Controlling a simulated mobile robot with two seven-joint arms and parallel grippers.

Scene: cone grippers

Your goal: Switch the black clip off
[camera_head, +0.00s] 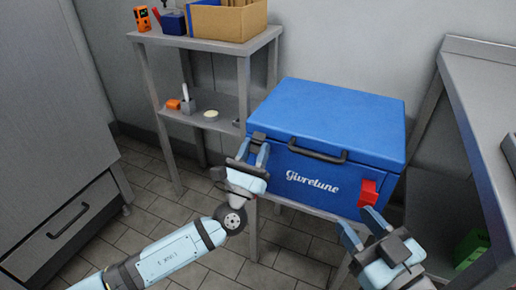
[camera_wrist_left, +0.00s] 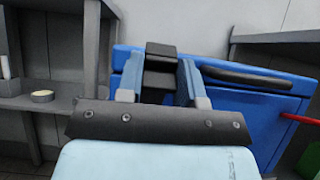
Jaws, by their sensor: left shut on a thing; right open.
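A blue cooler box (camera_head: 330,125) with white "Givretune" lettering has its lid down. The black clip (camera_wrist_left: 160,52) is on the left part of its front, at the lid seam. My left gripper (camera_head: 252,152) is shut on the black clip, with one finger on each side of it, as the left wrist view also shows (camera_wrist_left: 160,78). The fingers hide much of the clip in the head view. A red clip (camera_head: 368,192) on the front's right part sticks outward. My right gripper (camera_head: 361,222) is open and empty, just in front of and below the red clip.
A black handle (camera_head: 317,150) lies between the clips. The cooler stands on a low grey stand (camera_head: 252,232). A metal shelf (camera_head: 205,42) with a cardboard box (camera_head: 228,22) stands behind left. A metal counter (camera_head: 470,110) is at right, a cabinet (camera_head: 50,130) at left.

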